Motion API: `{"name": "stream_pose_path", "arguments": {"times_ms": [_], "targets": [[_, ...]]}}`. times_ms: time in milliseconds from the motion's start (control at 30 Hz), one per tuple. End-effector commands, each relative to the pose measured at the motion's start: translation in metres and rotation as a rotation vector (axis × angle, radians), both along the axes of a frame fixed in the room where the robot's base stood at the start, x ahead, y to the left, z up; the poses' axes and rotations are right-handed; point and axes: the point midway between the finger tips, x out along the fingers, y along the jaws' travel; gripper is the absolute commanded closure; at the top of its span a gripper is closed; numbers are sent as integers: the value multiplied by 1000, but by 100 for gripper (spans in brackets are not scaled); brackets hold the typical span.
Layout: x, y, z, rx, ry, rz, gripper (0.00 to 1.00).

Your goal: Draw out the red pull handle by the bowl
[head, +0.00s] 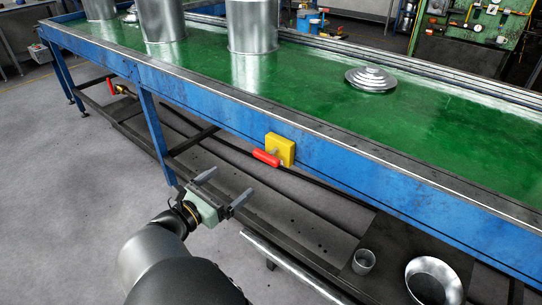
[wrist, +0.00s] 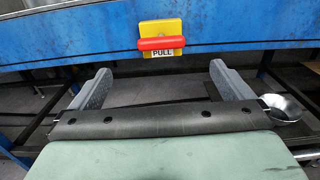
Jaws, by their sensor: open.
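The red pull handle (head: 265,157) is a short horizontal bar in front of a yellow plate (head: 285,145) on the blue side of the table. In the wrist view the handle (wrist: 161,43) sits above the word PULL on the yellow plate (wrist: 160,26). My gripper (head: 224,185) is open and empty, in front of the handle and apart from it. In the wrist view its fingers (wrist: 160,69) stand wide apart, below the handle and either side of it. The metal bowl (head: 433,284) is on the lower shelf at right; it also shows in the wrist view (wrist: 286,107).
The green tabletop (head: 440,135) bears several metal pots, such as one (head: 252,27) at the back, and a stepped lid (head: 371,79). A small metal cup (head: 364,261) stands on the dark lower shelf. Another red handle (head: 121,90) is under the table at left. Grey floor lies open at left.

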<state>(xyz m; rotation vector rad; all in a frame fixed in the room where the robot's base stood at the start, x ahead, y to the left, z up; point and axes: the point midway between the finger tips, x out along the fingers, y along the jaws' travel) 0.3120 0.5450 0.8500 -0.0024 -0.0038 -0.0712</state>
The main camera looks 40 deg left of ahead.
Motion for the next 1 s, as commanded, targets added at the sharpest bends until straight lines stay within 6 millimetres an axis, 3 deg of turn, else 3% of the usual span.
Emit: {"name": "stream_pose_path", "arguments": {"times_ms": [700,1000], "targets": [[142,-12,0,1,2,-5,0],[168,-14,0,2,3,-4,0]]}}
